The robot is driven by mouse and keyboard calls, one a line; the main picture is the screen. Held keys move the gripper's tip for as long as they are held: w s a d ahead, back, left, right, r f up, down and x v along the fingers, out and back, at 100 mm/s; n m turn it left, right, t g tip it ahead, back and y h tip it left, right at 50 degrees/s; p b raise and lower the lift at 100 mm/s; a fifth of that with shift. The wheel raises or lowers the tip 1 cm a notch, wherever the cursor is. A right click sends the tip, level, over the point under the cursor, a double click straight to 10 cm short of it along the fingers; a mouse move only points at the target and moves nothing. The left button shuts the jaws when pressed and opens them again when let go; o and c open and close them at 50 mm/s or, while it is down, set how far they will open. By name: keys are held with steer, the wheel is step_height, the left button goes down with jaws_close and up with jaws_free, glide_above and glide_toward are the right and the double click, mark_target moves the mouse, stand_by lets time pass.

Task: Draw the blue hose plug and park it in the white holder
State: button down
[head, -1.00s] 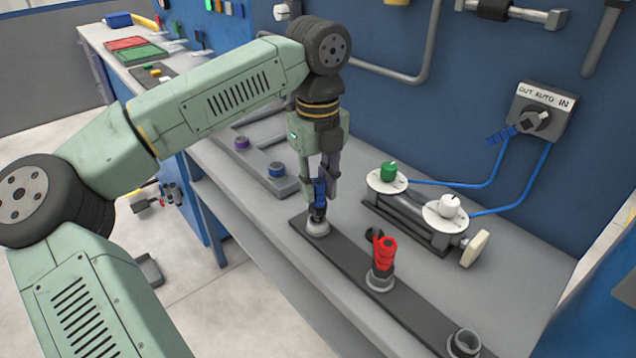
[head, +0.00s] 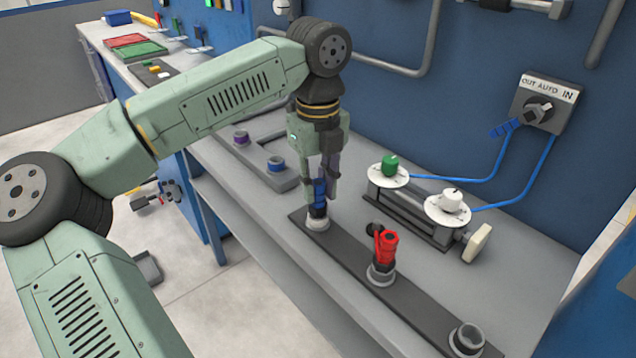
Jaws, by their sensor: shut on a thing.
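The blue hose plug (head: 319,190) stands upright between the fingers of my gripper (head: 322,190) in the middle of the head view. My gripper points straight down and is shut on it. The plug's dark lower end is at a pale round socket (head: 318,223) on a dark strip; I cannot tell whether it is seated in it or just above. A red plug (head: 386,247) stands in the middle socket of the strip. A pale grey-white socket (head: 468,339) at the strip's near right end is empty. I cannot tell which fitting is the white holder.
A grey rack (head: 262,158) with a purple-ringed and a blue-ringed socket lies behind left of my gripper. A fixture with green and white knobs (head: 450,203) stands to the right. Blue hoses (head: 505,165) run to a wall switch box (head: 545,100). The bench's front edge is close.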

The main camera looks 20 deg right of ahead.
steer(key=shift+f, duration=0.2)
steer(key=c, duration=1.3)
jaws_free()
steer(key=shift+c, duration=0.2)
steer(key=shift+r, duration=0.1)
